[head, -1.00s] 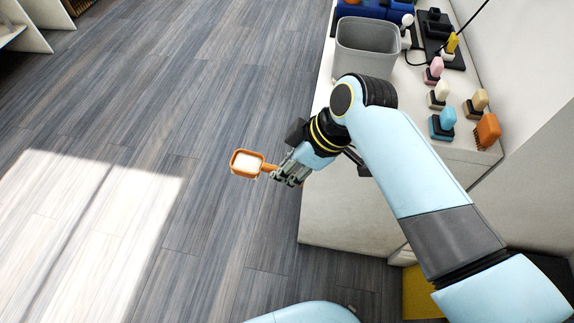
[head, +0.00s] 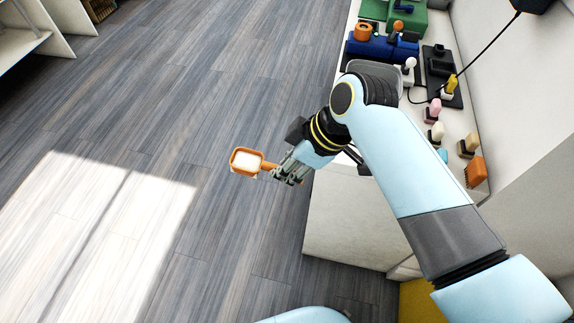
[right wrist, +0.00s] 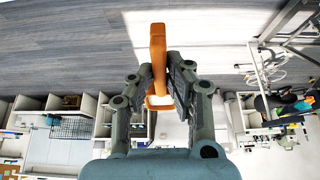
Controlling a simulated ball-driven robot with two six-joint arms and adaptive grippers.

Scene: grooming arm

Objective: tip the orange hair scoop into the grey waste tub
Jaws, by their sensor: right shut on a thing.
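The orange hair scoop (head: 235,165) is in the head view, out over the floor to the left of the counter. A white mass (head: 248,160) lies in its bowl. My right gripper (head: 280,174) is shut on the scoop's handle. The right wrist view also shows the orange scoop (right wrist: 158,50) between the fingers of my right gripper (right wrist: 160,85). The grey waste tub (head: 376,68) stands on the counter, mostly hidden behind my right arm; only its upper part shows. The scoop is well apart from the tub. My left gripper is not in view.
The white counter (head: 345,225) runs along the right. Several brushes, such as an orange one (head: 476,172), stand near its wall side. A blue case (head: 378,48) and a green box (head: 408,18) lie beyond the tub. The wooden floor (head: 190,100) at left is clear.

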